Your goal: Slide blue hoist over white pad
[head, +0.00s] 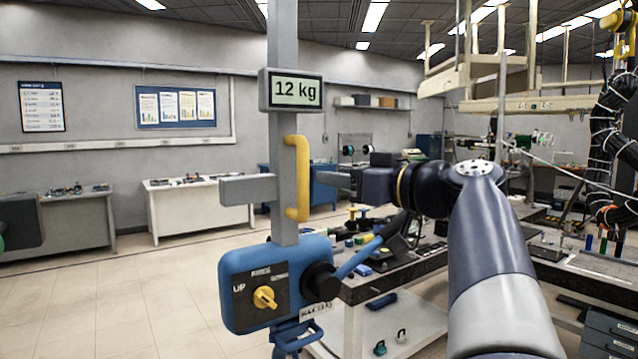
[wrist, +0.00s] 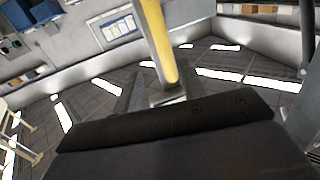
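The blue hoist (head: 275,283) is a blue box with a yellow knob and "UP" marking, on a grey upright post with a "12 kg" display (head: 291,90). A yellow handle (head: 302,180) is fixed to the post's right side; it also shows in the wrist view (wrist: 156,42). My gripper (head: 323,181) is just right of the handle, pointing left at it. In the wrist view its two fingers stand apart, with the handle lined up between them. The gripper looks open, with a small gap to the handle. I cannot make out a white pad in either view.
A workbench (head: 425,265) with small parts stands behind and right of the hoist. A grey block (head: 248,190) sticks out left of the post. Open tiled floor (head: 130,300) lies to the left.

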